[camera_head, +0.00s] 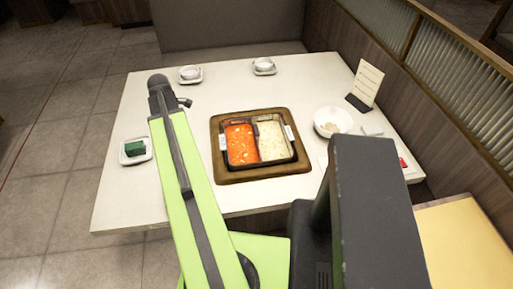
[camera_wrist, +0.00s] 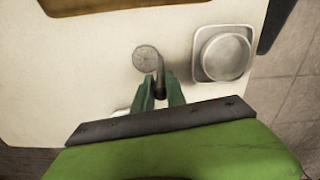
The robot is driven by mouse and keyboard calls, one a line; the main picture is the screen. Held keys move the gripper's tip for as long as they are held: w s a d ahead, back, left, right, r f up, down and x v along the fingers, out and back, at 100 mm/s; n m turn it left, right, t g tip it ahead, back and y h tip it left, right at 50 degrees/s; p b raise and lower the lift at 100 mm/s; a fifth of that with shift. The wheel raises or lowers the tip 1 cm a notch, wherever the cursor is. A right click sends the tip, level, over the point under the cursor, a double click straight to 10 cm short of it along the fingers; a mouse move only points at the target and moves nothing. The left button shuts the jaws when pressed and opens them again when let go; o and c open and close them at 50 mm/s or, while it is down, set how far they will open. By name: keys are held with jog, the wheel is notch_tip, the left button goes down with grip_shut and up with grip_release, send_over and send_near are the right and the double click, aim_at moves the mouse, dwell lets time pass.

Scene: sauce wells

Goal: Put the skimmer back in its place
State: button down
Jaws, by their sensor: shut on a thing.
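In the wrist view the skimmer shows a round grey mesh head (camera_wrist: 146,59) and a short stretch of dark handle. My gripper (camera_wrist: 165,88) is shut on the handle, with a green finger on either side. The head points away from my gripper, over the white table. I cannot tell whether it touches the tabletop. In the head view my arm hides the gripper, and I cannot make out the skimmer. A divided pot (camera_head: 273,163) there holds red broth on the left and pale broth on the right.
In the wrist view a round grey bowl on a square saucer (camera_wrist: 198,68) stands right of the skimmer. In the head view a dish (camera_head: 124,159) with a dark green block is at the left edge.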

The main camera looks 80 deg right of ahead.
jog(key=shift+c, duration=2.4)
grip_release()
jog(key=shift+r, duration=0.15)
notch_tip(320, 180, up, 11)
jog(key=p, duration=1.1)
jog(key=shift+w, duration=0.1)
